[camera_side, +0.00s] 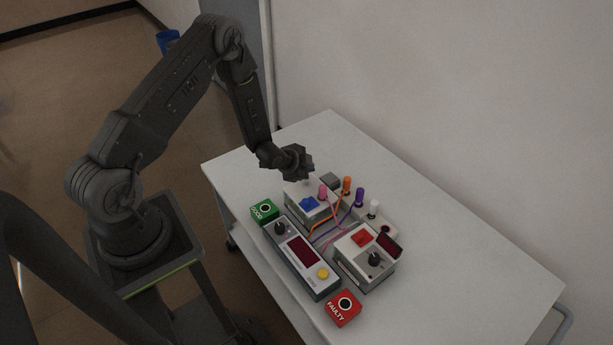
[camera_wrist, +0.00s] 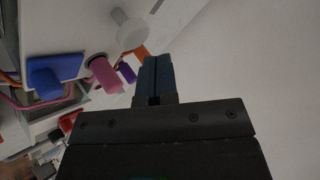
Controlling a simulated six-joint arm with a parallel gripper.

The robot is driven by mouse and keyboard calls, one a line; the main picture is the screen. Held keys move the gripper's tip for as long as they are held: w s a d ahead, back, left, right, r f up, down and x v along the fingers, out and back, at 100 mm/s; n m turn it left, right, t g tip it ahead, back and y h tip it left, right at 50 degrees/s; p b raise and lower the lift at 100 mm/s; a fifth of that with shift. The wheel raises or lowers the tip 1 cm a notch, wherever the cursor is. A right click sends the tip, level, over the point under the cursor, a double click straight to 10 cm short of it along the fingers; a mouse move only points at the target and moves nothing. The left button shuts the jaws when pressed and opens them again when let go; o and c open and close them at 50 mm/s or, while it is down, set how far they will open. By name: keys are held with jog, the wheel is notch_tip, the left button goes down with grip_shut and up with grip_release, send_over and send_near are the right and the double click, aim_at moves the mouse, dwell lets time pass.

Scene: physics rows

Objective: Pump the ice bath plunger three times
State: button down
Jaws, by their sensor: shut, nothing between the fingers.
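My gripper (camera_side: 306,175) is shut and empty, pointing down over the far end of the white box with the blue switch (camera_side: 309,204). In the wrist view my closed fingers (camera_wrist: 154,75) are dark blue. A pale round knob with a wide flange (camera_wrist: 130,28), which looks like the plunger, stands just beyond the fingertips in the wrist view. In the side view it is mostly hidden under my gripper. The fingers appear apart from it in the wrist view; I cannot tell the height gap. No label naming the ice bath is readable.
Pink (camera_side: 323,192), orange (camera_side: 347,185) and purple (camera_side: 360,197) plugs with cables stand close by. A meter box (camera_side: 301,250), a red-switch box (camera_side: 362,239), a green GOOD button (camera_side: 264,209) and a red FAULTY button (camera_side: 343,307) crowd the front. The table (camera_side: 480,260) is clear at right.

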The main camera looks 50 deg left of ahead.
jog(key=shift+f, duration=0.15)
dwell(0.4)
jog(key=shift+f, duration=0.3)
jog(key=shift+f, duration=1.2)
dwell(1.4)
jog(key=shift+r, duration=1.6)
jog(key=shift+r, duration=2.55)
